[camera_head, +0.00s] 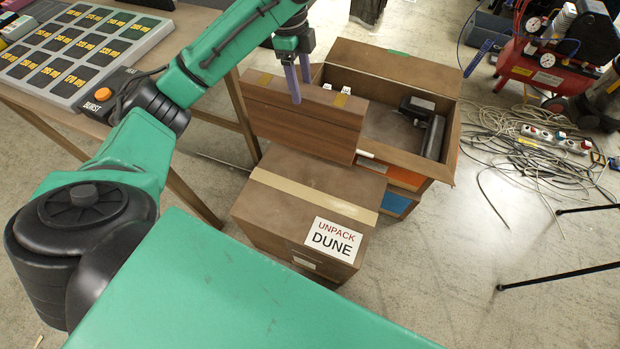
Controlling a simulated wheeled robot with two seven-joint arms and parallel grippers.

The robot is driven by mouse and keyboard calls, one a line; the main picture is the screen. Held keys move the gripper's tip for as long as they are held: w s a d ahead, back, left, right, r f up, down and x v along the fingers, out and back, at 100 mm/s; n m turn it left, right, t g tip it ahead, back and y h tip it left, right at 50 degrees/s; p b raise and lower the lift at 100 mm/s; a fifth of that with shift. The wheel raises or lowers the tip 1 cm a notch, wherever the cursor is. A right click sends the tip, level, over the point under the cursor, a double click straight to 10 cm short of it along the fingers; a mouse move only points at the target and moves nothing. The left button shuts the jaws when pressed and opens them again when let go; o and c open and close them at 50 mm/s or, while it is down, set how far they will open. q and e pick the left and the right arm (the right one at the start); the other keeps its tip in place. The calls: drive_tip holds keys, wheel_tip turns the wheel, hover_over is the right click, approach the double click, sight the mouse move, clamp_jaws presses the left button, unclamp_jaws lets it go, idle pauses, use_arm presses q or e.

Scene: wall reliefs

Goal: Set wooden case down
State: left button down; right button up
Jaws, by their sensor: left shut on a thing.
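The wooden case (302,122) is brown and box-shaped, with small yellow latches on its top edge. My left gripper (298,82) comes down from above with its bluish fingers closed on the case's upper edge. The case hangs upright, its broad face toward me, between a taped closed box (270,212) labelled "UNPACK DUNE" and an open crate (452,140) behind it. The case hides part of both. I cannot tell if its lower edge touches the closed box. My right gripper is not in view.
The open crate holds a dark device (432,137) and sits on stacked coloured boxes. A table (90,122) with a button panel (75,50) stands at left. Tangled cables (520,150), a power strip (555,138) and a red compressor (545,65) are at right. Floor at lower right is mostly clear.

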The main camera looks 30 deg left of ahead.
sight(295, 107)
use_arm(q)
drive_tip(key=shift+w+f, duration=0.1)
drive_tip(key=shift+f, duration=0.2)
wheel_tip(295, 107, down, 19)
drive_tip(key=shift+f+b, duration=0.1)
drive_tip(key=shift+b, duration=0.65)
drive_tip(key=shift+c, duration=0.6)
unclamp_jaws()
drive_tip(key=shift+s, duration=0.25)
drive_tip(key=r, duration=0.4)
drive_tip(key=a+r, duration=0.1)
drive_tip(key=r, duration=0.3)
drive_tip(key=r+p, duration=0.1)
drive_tip(key=r, duration=0.3)
drive_tip(key=shift+w+a, duration=0.1)
drive_tip(key=shift+a, duration=0.3)
drive_tip(key=shift+f, duration=0.1)
